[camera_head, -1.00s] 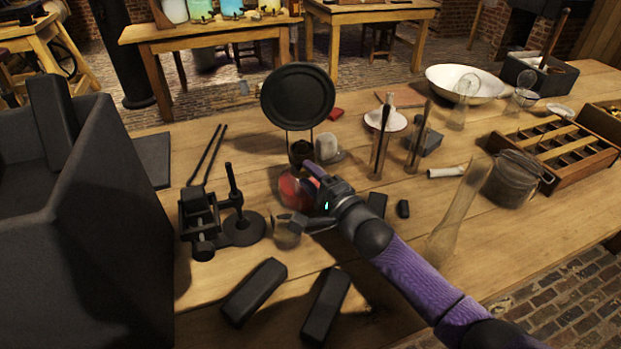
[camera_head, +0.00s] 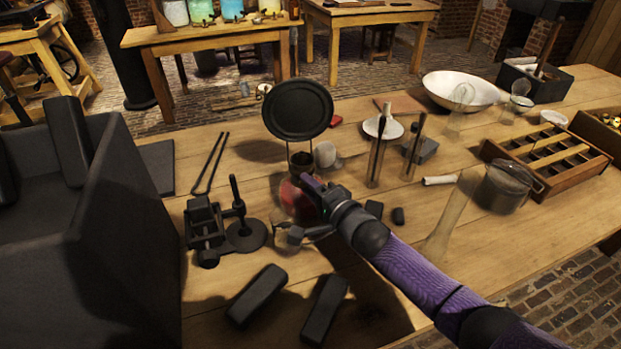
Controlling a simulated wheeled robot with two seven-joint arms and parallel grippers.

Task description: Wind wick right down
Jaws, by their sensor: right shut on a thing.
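The lamp stands on the wooden bench near the middle of the head view, with a red glass body (camera_head: 294,199) and a dark burner (camera_head: 301,161) above it. A round black disc (camera_head: 297,109) is held over the burner on thin supports. My right gripper (camera_head: 304,208) reaches in from the lower right and is shut on the lamp at its right side. Its fingers cover part of the red body, and the exact part gripped, including any wick knob, is hidden. No flame or wick can be made out. My left gripper is not in view.
A black iron stand (camera_head: 246,235) and a clamp-like tool (camera_head: 205,232) are left of the lamp. Two dark blocks (camera_head: 257,294) (camera_head: 325,309) lie in front. Glass tubes (camera_head: 376,155) stand behind right. A large dark box (camera_head: 115,235) fills the left.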

